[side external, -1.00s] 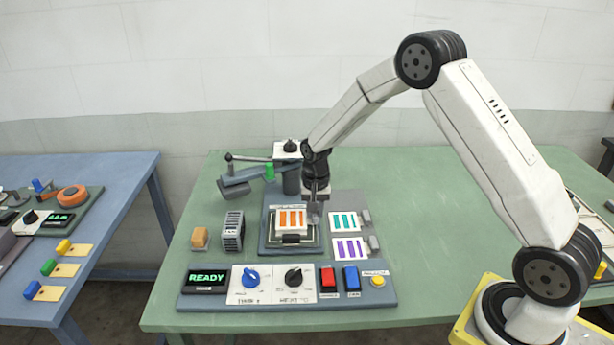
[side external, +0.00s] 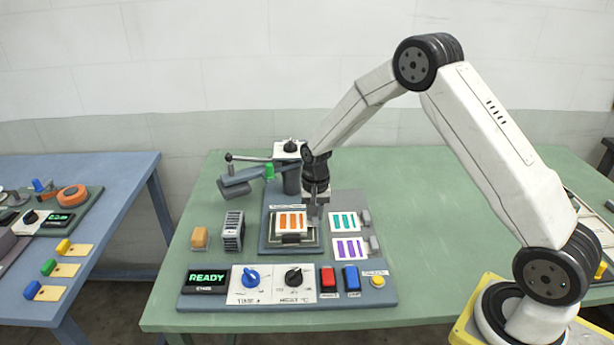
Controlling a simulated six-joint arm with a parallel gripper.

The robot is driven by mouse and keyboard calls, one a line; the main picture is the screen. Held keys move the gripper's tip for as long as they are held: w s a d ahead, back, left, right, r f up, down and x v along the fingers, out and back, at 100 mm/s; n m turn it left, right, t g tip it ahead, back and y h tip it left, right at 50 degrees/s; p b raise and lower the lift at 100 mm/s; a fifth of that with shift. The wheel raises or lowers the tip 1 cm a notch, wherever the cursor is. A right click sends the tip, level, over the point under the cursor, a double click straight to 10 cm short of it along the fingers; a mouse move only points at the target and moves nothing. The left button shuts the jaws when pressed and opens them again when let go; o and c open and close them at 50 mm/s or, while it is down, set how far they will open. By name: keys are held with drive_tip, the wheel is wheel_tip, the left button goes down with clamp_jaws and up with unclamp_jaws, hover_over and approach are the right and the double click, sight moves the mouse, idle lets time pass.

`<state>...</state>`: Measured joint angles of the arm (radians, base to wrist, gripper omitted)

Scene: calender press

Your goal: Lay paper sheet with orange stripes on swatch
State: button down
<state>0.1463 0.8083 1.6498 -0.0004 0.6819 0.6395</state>
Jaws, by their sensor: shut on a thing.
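The paper sheet with orange stripes (side external: 292,222) is over the press bed (side external: 268,247), roughly centred on it. My gripper (side external: 314,212) is at the sheet's right edge, pointing down, and is shut on the sheet. The swatch is hidden under the sheet or too small to make out. I cannot tell whether the sheet touches what is below it. The press arm (side external: 250,178) is swung out to the left, clear of the bed.
Sheets with teal stripes (side external: 345,222) and purple stripes (side external: 349,248) lie to the right. A control panel with a READY display (side external: 206,278), knobs and buttons runs along the front. A grey ribbed block (side external: 233,232) and an orange block (side external: 200,237) stand left.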

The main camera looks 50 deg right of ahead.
drive_tip(key=shift+f, duration=0.4)
idle(1.1)
unclamp_jaws()
idle(0.5)
drive_tip(key=shift+r, duration=0.1)
drive_tip(key=shift+r, duration=3.4)
drive_tip(key=s+a+r+n+t, duration=0.1)
drive_tip(key=s+a+r+n, duration=0.1)
drive_tip(key=s, duration=0.8)
drive_tip(key=s+a+r+n+t, duration=0.1)
drive_tip(key=s+a+n, duration=0.4)
drive_tip(key=s, duration=0.5)
drive_tip(key=shift+r+n+t, duration=0.3)
drive_tip(key=shift+r+n, duration=0.1)
drive_tip(key=shift+n, duration=0.6)
